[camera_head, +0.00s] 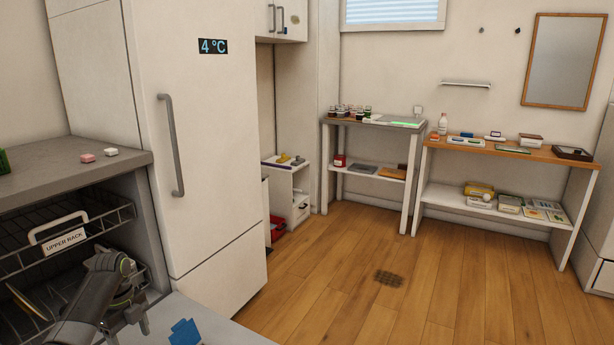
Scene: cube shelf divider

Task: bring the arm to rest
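My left arm comes in at the lower left, and its grey end with my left gripper (122,312) is in front of the open dishwasher-like rack unit. The fingers are small and dark there, and I cannot tell whether they are open or shut. A blue object (185,333) lies on the pale surface at the bottom edge, to the right of the arm and apart from it in the picture. My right gripper is not in view.
The upper rack (60,233) is behind the arm, under a grey counter (60,162). A tall white fridge (200,130) stands just to the right. A small white cube shelf (290,190) and two tables are farther back. The wooden floor (430,290) is mostly clear.

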